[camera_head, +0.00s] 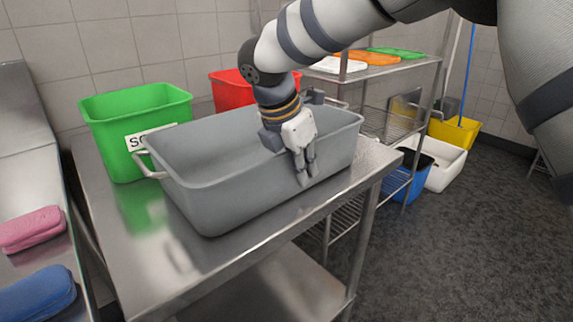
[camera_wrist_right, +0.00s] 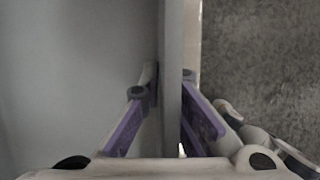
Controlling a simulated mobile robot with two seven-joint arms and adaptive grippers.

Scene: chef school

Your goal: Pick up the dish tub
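The dish tub (camera_head: 235,192) is a grey rectangular bin with a pale handle at its left end. It stands upright on the steel table and looks empty. My right gripper (camera_head: 304,172) reaches down over its near long wall, right of the middle. In the right wrist view the tub's rim (camera_wrist_right: 170,60) runs between the fingertips (camera_wrist_right: 170,84), one inside the tub and one outside. Both fingers slant in against the wall, so the gripper is shut on it. My left gripper is not in view.
The steel table (camera_head: 160,265) has bare room in front of the tub. A green bin (camera_head: 108,112) stands close behind its left end, a red bin (camera_head: 228,90) behind it. A wire shelf with coloured boards (camera_head: 370,59) stands at the right. Pink (camera_head: 30,230) and blue (camera_head: 38,294) cloths lie at left.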

